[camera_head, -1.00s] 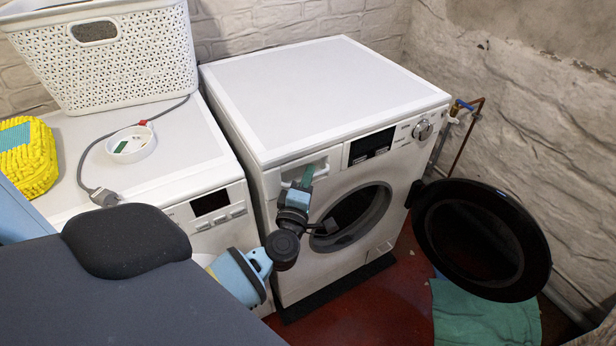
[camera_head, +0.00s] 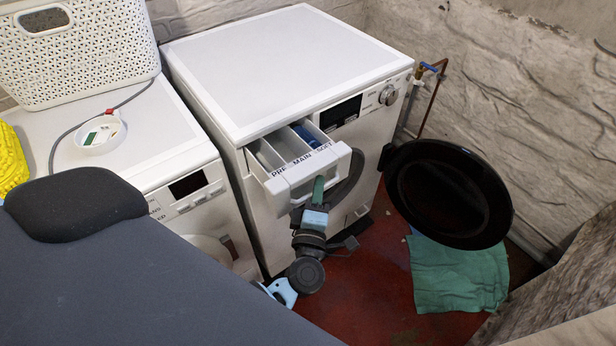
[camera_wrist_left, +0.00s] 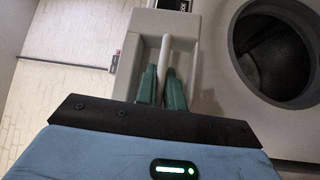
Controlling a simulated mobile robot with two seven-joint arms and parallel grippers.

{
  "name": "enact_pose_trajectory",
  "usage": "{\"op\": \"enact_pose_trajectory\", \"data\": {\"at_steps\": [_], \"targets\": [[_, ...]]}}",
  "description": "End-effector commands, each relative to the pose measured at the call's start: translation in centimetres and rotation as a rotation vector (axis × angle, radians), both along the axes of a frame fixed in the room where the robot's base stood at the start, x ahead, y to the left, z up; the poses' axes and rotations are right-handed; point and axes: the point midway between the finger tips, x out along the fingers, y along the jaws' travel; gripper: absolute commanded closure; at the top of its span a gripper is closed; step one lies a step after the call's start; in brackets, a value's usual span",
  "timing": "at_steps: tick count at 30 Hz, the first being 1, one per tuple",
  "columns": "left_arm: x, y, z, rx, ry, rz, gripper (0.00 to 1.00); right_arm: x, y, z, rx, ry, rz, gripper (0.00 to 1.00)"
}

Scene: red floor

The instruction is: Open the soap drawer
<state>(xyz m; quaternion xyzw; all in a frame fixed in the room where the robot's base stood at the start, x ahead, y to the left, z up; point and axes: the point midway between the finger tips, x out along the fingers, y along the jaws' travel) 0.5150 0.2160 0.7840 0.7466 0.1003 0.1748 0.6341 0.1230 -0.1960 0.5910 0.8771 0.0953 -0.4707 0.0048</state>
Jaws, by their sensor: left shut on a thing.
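The white soap drawer (camera_head: 306,173) is pulled well out of the front of the washing machine (camera_head: 280,62), at its upper left. Its open compartments show, with the words PRE, MAIN and SOFT along the front edge and a blue part in the right one. My left gripper (camera_head: 318,186) is at the drawer front. In the left wrist view its green fingers (camera_wrist_left: 161,84) are shut on the drawer's handle bar (camera_wrist_left: 166,52). My right gripper is not in view.
The washer's round black door (camera_head: 448,195) hangs open to the right, above a green cloth (camera_head: 458,272) on the red floor. A second white machine (camera_head: 160,170) stands at left, with a basket (camera_head: 85,60) and a white dish (camera_head: 100,133) on top. Pipes run along the back wall.

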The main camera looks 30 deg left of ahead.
Motion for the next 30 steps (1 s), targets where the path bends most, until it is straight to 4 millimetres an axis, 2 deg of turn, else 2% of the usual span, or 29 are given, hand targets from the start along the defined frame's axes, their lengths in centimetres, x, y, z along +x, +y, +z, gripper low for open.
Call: {"op": "enact_pose_trajectory", "data": {"at_steps": [13,14,15,19,30], "targets": [[-0.2,-0.53,-0.03,0.0,0.0,-0.001,1.0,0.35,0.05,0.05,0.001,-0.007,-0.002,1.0],[-0.2,-0.53,-0.03,0.0,0.0,-0.001,0.89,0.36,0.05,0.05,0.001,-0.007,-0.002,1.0],[-0.2,-0.52,-0.04,0.0,0.0,-0.001,0.84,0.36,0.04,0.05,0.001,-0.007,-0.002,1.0],[-0.19,-0.51,-0.03,0.001,0.001,-0.001,0.69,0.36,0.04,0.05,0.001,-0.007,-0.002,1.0],[-0.2,-0.51,-0.06,0.001,0.001,-0.001,0.69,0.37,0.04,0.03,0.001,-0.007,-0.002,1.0]]}}
